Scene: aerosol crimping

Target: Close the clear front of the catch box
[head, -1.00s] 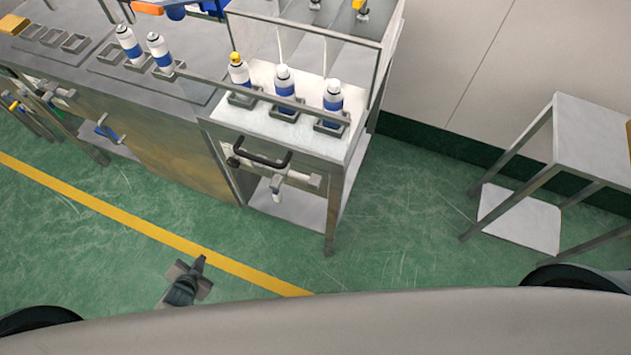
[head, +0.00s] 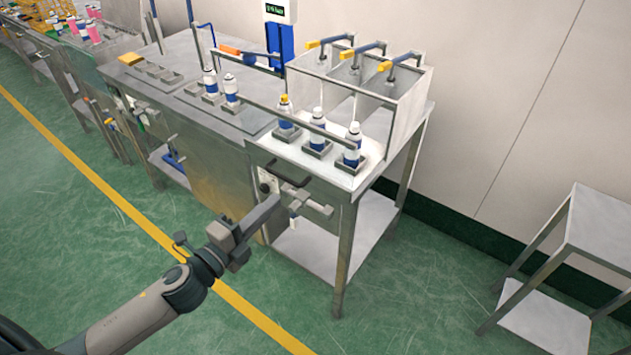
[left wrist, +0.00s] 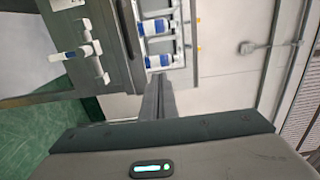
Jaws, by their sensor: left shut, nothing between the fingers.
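The catch box (head: 408,105) is a pale box with three bays at the back of the steel table, in the head view. Its clear front is hard to make out against the bays, and I cannot tell how far it is open. My left gripper (head: 272,212) is shut and empty. It is in front of the table's front edge, below and left of the box, and apart from it. The shut fingers also show in the left wrist view (left wrist: 158,98), pointing toward the bench. My right gripper is not in view.
Several spray cans, one a yellow-capped can (head: 285,112), stand in holders before the box, with a rail (head: 290,118) running past them. A side table (head: 600,225) stands right; green floor lies between.

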